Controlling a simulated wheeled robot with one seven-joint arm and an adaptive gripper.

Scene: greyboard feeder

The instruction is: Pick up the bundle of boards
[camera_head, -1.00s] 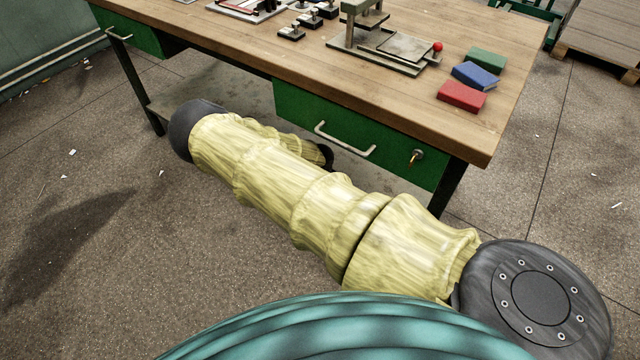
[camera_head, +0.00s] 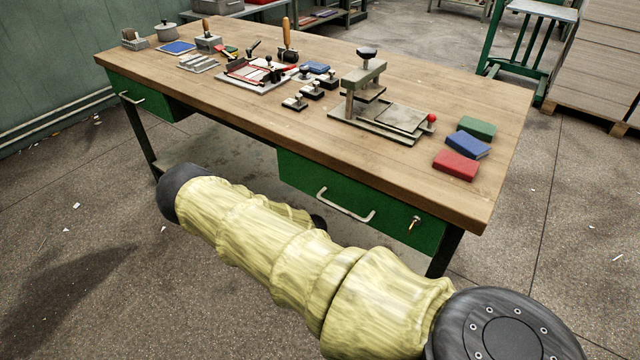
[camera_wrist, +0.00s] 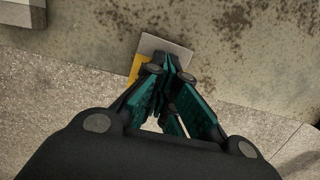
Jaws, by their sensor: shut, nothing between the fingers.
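No separate bundle of boards can be made out with certainty. A tall stack of greyish boards (camera_head: 600,65) stands on a wooden pallet at the back right in the head view, beyond the table. My gripper (camera_wrist: 170,65) is in the wrist view, its dark and teal fingers shut together with nothing between them. Beyond its fingertips, a flat grey piece (camera_wrist: 160,46) with a yellow part (camera_wrist: 138,68) shows, partly hidden by the fingers.
A wooden worktable (camera_head: 240,105) with green drawers stands ahead. On it are a press (camera_head: 375,105), several stamps, and a red box (camera_head: 456,165), a blue box (camera_head: 473,144) and a green box (camera_head: 477,127). A green frame (camera_head: 530,45) stands behind. The floor at left is mostly clear.

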